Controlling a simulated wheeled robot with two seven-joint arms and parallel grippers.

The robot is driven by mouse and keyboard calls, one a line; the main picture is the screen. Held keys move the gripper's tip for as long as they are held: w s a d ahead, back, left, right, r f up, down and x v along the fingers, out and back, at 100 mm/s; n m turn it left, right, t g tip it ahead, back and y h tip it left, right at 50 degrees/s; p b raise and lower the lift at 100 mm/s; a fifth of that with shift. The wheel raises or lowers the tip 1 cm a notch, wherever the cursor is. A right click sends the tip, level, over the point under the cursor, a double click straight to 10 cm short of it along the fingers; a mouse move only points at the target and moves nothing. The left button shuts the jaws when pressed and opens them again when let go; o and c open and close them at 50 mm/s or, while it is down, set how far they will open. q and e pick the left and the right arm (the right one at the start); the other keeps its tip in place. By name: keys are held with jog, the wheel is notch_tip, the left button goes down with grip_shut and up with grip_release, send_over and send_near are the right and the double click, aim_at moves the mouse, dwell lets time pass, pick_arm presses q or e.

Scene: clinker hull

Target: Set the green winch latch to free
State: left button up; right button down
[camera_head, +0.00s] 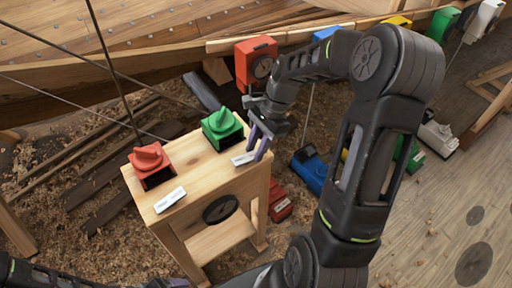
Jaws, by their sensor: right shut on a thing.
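The green winch latch (222,128) sits on the far right part of a wooden stand's top (202,165). It is a green housing with a green turning handle on top and a dark opening at its front. My right gripper (255,153) is just right of the housing, apart from its handle. Its two purple fingers point down and are closed at the right end of a small white label plate (241,159) in front of the latch. The exact contact is hard to see. My left gripper is not in view; only part of that arm shows at bottom left.
A similar red latch (151,165) with its own white label (170,199) stands left on the same top. A red box (257,62) hangs on the hull behind. Dark lines cross at left. Blue (311,169) and red (280,203) units lie right of the stand.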

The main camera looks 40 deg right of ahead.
jog(key=shift+a+r, duration=0.1)
jog(key=shift+r, duration=0.05)
jog(key=shift+a+r+h+p, duration=0.15)
jog(key=shift+h+p, duration=0.3)
jog(key=shift+h, duration=0.15)
jog(key=shift+a+r+h, duration=0.15)
jog(key=shift+h, duration=0.45)
jog(key=shift+a+h, duration=0.25)
jog(key=shift+h, duration=0.45)
jog(key=shift+a+r+h+b, duration=0.25)
jog(key=shift+h+b, duration=0.6)
jog(key=shift+h, duration=0.05)
jog(key=c, duration=1.1)
grip_release()
